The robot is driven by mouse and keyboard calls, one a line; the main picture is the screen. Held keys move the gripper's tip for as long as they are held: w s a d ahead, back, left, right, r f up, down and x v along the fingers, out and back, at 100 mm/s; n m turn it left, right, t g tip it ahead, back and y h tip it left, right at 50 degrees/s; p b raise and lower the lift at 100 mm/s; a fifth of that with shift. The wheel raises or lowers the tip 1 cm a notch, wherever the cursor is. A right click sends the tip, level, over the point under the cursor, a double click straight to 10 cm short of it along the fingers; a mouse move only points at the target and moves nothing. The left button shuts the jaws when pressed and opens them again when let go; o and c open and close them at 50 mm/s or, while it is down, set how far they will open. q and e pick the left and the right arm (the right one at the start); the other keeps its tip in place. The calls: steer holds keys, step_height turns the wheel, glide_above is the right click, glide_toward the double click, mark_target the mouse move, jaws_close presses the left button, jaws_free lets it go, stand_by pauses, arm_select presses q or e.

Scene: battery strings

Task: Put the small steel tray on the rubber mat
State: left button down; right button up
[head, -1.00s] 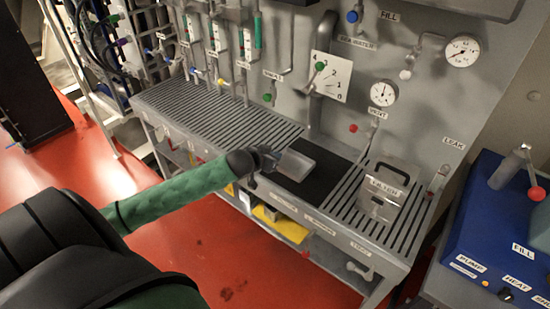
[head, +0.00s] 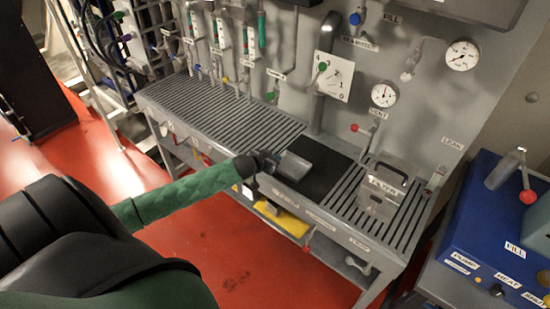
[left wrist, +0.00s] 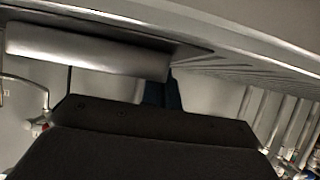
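The small steel tray (head: 295,164) is a grey, flat piece over the left part of the black rubber mat (head: 322,180) on the bench in the head view. I cannot tell whether it touches the mat. My left gripper (head: 272,161) is at the tray's left end and looks shut on its edge; the fingertips are hard to make out. In the left wrist view the tray (left wrist: 85,50) shows as a pale bar past the dark gripper body. My right gripper is not in view.
The slatted bench (head: 225,118) runs left of the mat. A grey filter box (head: 382,187) with a handle stands to the right. Pipes, valves and gauges (head: 462,55) line the wall behind. A blue console (head: 485,230) stands at far right.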

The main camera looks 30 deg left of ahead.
arm_select(q)
steer(key=c, duration=2.1)
jaws_free()
steer(key=shift+f, duration=0.1)
steer(key=o, duration=0.4)
